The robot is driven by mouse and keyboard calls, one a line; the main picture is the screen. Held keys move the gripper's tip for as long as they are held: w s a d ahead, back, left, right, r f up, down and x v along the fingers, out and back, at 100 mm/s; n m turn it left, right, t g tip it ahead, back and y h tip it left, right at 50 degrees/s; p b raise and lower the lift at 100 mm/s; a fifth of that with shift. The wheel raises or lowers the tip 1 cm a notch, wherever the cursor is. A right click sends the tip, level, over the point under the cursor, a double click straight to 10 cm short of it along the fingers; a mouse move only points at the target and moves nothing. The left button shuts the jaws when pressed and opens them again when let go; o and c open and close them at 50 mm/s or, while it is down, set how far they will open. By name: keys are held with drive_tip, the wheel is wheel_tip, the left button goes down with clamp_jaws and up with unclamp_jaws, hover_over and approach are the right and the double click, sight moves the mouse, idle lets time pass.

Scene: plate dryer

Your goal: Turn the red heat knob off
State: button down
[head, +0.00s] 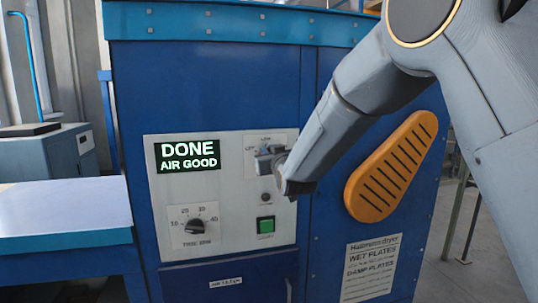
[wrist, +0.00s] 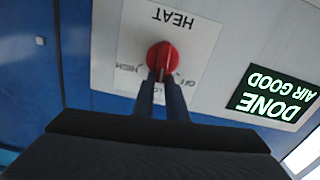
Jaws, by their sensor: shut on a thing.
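The red heat knob (wrist: 162,56) sits on a white plate marked HEAT in the wrist view, which shows the panel upside down. My gripper (wrist: 161,84) is shut on the knob, its two dark fingers on either side of the grip bar. Marks HIGH, LO and OFF surround the knob, with LO partly behind the fingers. The bar lies upright in the wrist view, toward the LO side; its exact pointing end is partly covered. In the head view my gripper (head: 268,162) is at the heat plate (head: 256,141) and hides the knob.
A display (head: 187,156) reads DONE, AIR GOOD. Below are a black timer dial (head: 194,226), a green button (head: 265,224) and a small dark round fitting (head: 265,197). An orange slotted guard (head: 391,167) stands out at the right. A pale-topped table (head: 65,211) is at the left.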

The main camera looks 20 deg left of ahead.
drive_tip(key=shift+s+a+f+n+b, duration=0.25)
drive_tip(key=shift+n+b, duration=0.55)
drive_tip(key=shift+n, duration=0.95)
drive_tip(key=shift+s+a+f+n+b, duration=0.1)
drive_tip(key=shift+a+f+n+b, duration=0.25)
drive_tip(key=shift+n+b, duration=1)
drive_tip(key=shift+s+a+f+n+b, duration=0.2)
drive_tip(key=shift+a+n+b, duration=0.1)
drive_tip(key=shift+n, duration=1.9)
drive_tip(key=c, duration=1.8)
unclamp_jaws()
drive_tip(key=shift+o, duration=0.2)
drive_tip(key=b+v, duration=0.2)
drive_tip(key=v, duration=0.5)
drive_tip(key=shift+s+d, duration=0.2)
drive_tip(key=shift+s, duration=0.15)
